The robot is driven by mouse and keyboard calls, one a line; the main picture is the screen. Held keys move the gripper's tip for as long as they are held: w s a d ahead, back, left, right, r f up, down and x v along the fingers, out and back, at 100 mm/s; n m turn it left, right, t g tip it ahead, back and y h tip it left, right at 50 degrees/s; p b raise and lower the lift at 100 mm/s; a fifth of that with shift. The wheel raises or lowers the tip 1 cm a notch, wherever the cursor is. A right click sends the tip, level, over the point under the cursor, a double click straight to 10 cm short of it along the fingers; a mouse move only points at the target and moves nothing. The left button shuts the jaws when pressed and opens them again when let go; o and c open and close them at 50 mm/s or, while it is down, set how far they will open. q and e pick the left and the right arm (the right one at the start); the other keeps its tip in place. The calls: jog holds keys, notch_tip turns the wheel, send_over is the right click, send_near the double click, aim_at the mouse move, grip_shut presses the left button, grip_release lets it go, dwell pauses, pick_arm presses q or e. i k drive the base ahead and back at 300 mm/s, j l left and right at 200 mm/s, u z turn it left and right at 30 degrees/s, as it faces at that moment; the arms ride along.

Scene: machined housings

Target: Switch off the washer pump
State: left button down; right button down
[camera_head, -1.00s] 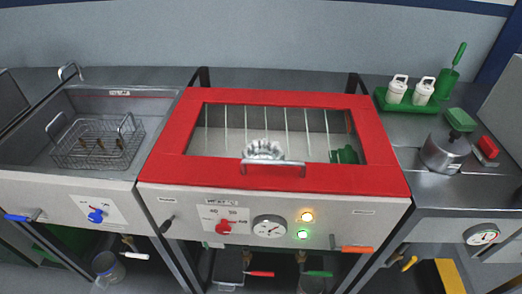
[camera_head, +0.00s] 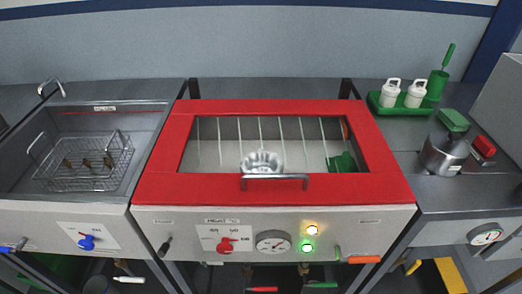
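The washer is the middle machine, with a red-framed lid (camera_head: 280,107) that is down and has a clear window. Its pale front panel (camera_head: 190,222) carries a red knob (camera_head: 226,245), a round dial (camera_head: 273,243), a lit amber lamp (camera_head: 312,230) and a lit green lamp (camera_head: 307,248). A black lever or toggle (camera_head: 165,246) sits at the panel's left. An orange handle (camera_head: 364,259) is at its lower right. The small labels are too blurred to read, so I cannot tell which control is the pump's. Neither of my grippers is in view.
A metal housing (camera_head: 261,163) and a green part (camera_head: 342,162) show through the window, behind the lid's bar handle (camera_head: 274,178). A sink (camera_head: 140,112) with a wire basket (camera_head: 85,160) is at left. White bottles in a green tray (camera_head: 373,103) and a pot (camera_head: 444,156) stand at right.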

aim_at(165, 247)
jog(key=u, duration=0.95)
